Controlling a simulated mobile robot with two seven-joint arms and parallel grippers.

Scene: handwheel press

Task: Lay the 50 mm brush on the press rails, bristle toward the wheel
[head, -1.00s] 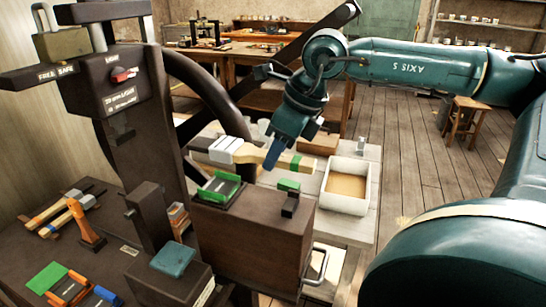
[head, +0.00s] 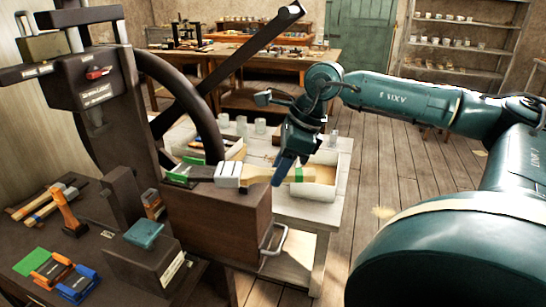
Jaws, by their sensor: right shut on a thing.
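The 50 mm brush (head: 228,175) has a dark bristle end at left, a pale metal ferrule and a wooden handle with a green band. My right gripper (head: 280,177) is shut on its handle. The brush lies about level along the top of the press's brown block (head: 222,222), bristle end to the left, toward the wheel side. The dark handwheel (head: 198,95) stands behind. My left gripper is not in view.
A white bin (head: 318,190) stands on a pale table behind the gripper, with several glass jars (head: 240,125) further back. Other brushes (head: 40,205) and small clamps (head: 60,275) lie on the dark bench at left. A metal handle (head: 272,245) juts from the block.

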